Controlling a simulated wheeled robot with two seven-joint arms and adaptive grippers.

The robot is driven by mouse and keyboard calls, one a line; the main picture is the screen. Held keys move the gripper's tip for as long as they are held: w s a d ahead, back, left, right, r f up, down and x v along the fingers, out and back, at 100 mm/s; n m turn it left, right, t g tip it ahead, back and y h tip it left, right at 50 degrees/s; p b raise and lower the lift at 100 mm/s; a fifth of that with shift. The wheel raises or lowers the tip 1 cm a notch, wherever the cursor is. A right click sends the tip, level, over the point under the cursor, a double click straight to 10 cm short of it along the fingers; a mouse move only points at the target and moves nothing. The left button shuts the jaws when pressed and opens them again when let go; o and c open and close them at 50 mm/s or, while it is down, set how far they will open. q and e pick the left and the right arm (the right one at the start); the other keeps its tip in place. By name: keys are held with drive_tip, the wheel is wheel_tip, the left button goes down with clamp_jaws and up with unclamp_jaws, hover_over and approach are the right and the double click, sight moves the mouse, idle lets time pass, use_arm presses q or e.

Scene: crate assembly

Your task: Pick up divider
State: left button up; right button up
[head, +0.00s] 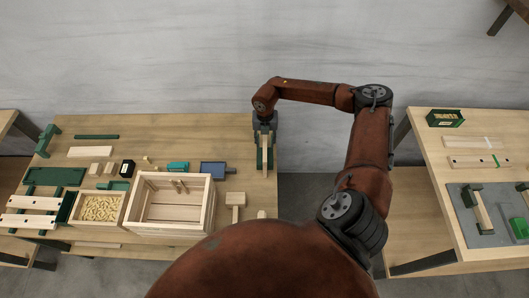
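My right gripper (264,138) points down over the right end of the left workbench (235,130). A narrow pale wooden piece (265,157), seen almost edge-on, stands directly below it, with dark green parts beside it. It may be the divider, but I cannot tell for sure. The gripper hides the top of this piece, so I cannot see whether the fingers are closed on it. An open wooden crate (173,228) stands at the front of the bench, left of the gripper. My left gripper is not in view.
A box of small tan pieces (100,208), a blue-screened device (214,169), a teal block (177,167) and a wooden mallet (235,203) lie left of the gripper. A gap separates this bench from the right bench (430,170). A wall stands behind.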

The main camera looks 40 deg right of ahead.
wheel_tip(320, 180, down, 3)
drive_tip(key=shift+f, duration=0.3)
drive_tip(key=shift+c, duration=0.3)
clamp_jaws()
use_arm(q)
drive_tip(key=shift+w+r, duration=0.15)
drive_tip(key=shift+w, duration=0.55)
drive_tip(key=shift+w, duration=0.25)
